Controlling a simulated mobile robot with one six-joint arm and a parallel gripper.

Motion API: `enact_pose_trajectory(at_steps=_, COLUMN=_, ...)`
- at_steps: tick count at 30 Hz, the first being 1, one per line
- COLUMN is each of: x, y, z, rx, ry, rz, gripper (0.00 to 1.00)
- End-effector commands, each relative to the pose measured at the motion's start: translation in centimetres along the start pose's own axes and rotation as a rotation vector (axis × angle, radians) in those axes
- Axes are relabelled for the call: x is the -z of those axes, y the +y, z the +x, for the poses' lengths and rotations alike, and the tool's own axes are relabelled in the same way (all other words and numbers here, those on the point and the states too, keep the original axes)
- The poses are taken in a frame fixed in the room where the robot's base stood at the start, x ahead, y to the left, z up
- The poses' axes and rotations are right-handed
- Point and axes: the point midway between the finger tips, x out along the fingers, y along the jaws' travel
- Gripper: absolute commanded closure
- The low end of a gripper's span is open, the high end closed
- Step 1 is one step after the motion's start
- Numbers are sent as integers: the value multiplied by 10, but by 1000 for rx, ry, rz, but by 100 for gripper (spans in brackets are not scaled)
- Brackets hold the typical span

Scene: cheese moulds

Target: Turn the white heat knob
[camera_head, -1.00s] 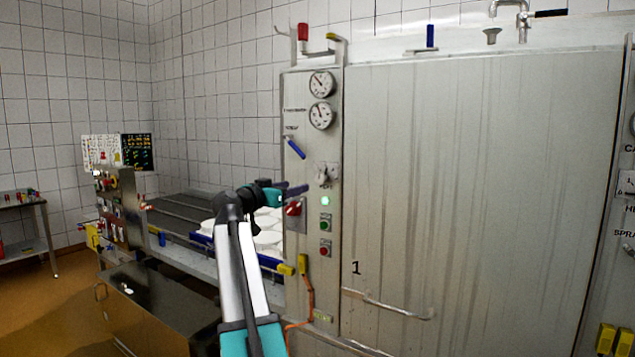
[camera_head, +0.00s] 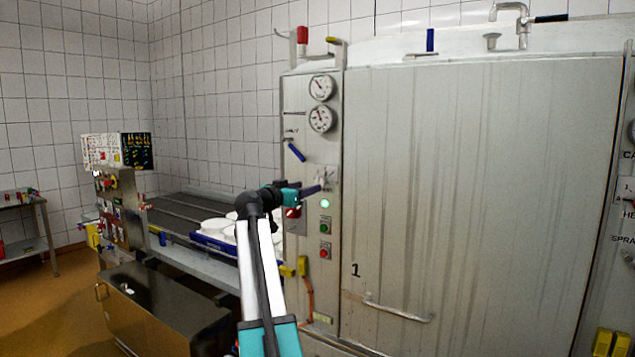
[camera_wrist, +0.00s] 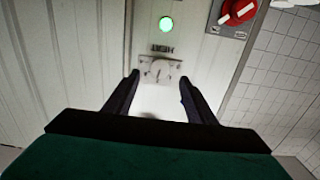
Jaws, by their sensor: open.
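The white heat knob (camera_wrist: 160,70) sits on a pale plate below the upside-down label HEAT in the wrist view. In the head view the knob (camera_head: 325,174) is on the metal panel, partly hidden by my gripper. My gripper (camera_wrist: 158,80) is open, with one dark finger on each side of the knob. The fingertips are close to the plate's edges; I cannot tell whether they touch the knob. In the head view my gripper (camera_head: 318,189) reaches the panel just below the knob from the left.
A lit green lamp (camera_head: 325,203), a red rotary switch (camera_wrist: 238,12), a green button (camera_head: 325,227) and a red button (camera_head: 325,253) are close by on the panel. Two gauges (camera_head: 321,118) and a blue lever (camera_head: 296,152) are above. A large metal door (camera_head: 480,200) is at right.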

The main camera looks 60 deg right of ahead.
Motion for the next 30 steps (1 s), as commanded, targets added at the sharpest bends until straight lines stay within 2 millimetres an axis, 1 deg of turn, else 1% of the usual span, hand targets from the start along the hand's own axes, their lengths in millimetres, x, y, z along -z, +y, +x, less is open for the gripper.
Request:
enact_pose_trajectory(at_steps=1, x=3, y=0, z=9, rx=-2, ry=-1, rz=0, gripper=49)
enact_pose_trajectory(at_steps=6, x=3, y=0, z=34, rx=-2, ry=-1, rz=-1, gripper=49)
enact_pose_trajectory(at_steps=12, x=2, y=-1, z=56, rx=0, ry=0, rz=0, gripper=49)
enact_pose_trajectory(at_steps=18, x=1, y=0, z=66, rx=0, ry=0, rz=0, gripper=49)
enact_pose_trajectory(at_steps=27, x=0, y=0, z=66, rx=0, ry=0, rz=0, gripper=49)
enact_pose_trajectory(at_steps=29, x=0, y=0, z=66, rx=0, ry=0, rz=0, gripper=59)
enact_pose_trajectory(at_steps=30, x=0, y=0, z=66, rx=0, ry=0, rz=0, gripper=66)
